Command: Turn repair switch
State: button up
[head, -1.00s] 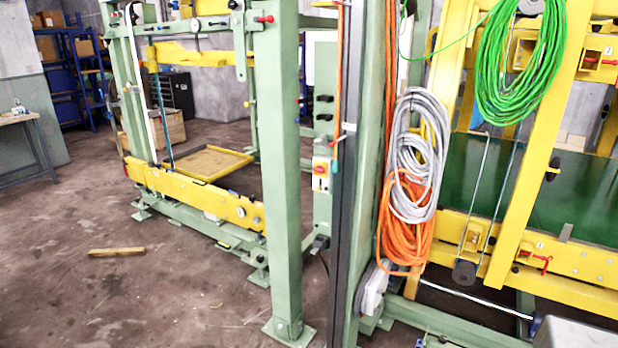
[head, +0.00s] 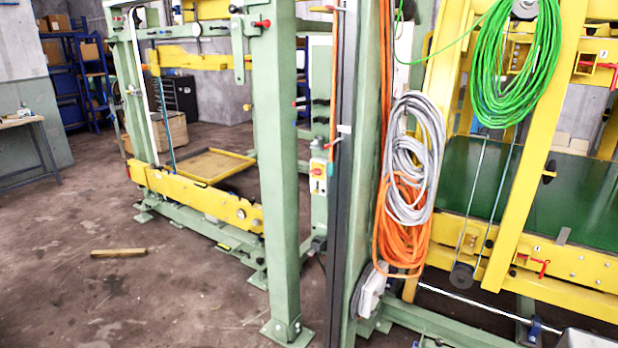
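The knob's exact turn position is too small to tell. A thick green column (head: 278,180) stands just left of it and a dark vertical rail (head: 343,180) just right of it. My gripper is not in view.
Grey cables (head: 412,150) and orange cables (head: 402,230) hang right of the rail. A green cable coil (head: 517,65) hangs farther right before yellow frames. A wooden block (head: 118,253) lies on the floor at left. The floor (head: 170,300) around it is clear.

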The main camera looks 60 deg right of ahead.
aim_at(318, 171)
jog(key=z, duration=0.05)
jog(key=i, duration=0.95)
jog(key=u, duration=0.05)
